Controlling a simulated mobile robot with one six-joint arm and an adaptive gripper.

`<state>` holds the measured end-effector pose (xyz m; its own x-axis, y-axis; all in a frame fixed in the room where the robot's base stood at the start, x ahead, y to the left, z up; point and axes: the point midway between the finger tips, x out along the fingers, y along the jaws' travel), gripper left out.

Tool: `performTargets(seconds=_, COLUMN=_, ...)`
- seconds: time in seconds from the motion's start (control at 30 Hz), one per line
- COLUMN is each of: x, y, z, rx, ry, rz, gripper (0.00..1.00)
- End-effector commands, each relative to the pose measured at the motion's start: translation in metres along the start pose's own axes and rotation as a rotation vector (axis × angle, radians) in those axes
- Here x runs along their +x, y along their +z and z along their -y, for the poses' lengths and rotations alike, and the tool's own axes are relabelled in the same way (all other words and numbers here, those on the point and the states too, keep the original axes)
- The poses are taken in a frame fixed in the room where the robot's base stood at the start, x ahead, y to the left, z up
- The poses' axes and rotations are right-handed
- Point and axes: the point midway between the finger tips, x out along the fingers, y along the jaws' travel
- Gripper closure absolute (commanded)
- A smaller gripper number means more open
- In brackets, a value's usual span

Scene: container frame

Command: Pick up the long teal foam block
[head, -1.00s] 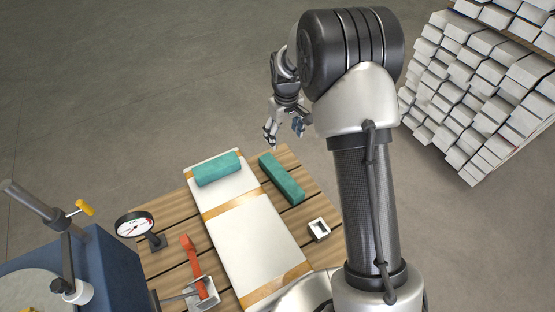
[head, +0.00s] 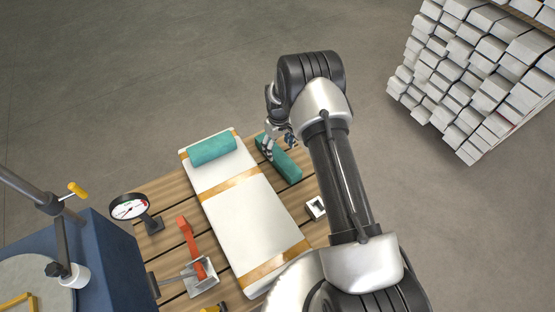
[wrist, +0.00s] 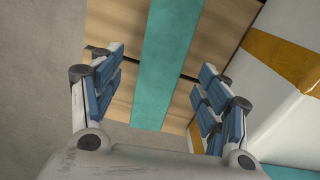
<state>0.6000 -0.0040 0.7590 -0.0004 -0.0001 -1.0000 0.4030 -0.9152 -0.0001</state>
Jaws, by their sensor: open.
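The long teal foam block (head: 284,165) lies on the wooden slats, to the right of a white padded panel. My open gripper (head: 279,146) is over the block's far end and hides part of it in the head view. In the wrist view the block (wrist: 168,65) runs as a long strip between the two blue-padded fingers of my gripper (wrist: 161,62). Bare slat shows on both sides of it, and neither finger appears to touch it. The height of the fingers above the block is hard to tell.
The white panel (head: 245,225) with tan bands carries a shorter, rounded teal piece (head: 212,149). A small white square frame (head: 316,208) lies near my arm. A red lever (head: 189,237) and a gauge (head: 130,207) stand at left. Stacked white blocks (head: 470,75) are at right.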

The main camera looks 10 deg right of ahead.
Motion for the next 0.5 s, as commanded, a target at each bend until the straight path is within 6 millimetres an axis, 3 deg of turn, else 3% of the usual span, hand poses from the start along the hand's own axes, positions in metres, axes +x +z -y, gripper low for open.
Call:
performTargets(seconds=0.27, x=0.017, y=-0.001, z=0.001, rx=0.000, ry=0.000, rz=0.000, gripper=0.31)
performTargets(seconds=0.5, x=0.054, y=-0.004, z=0.003, rx=0.000, ry=-0.001, rz=0.002, gripper=0.31)
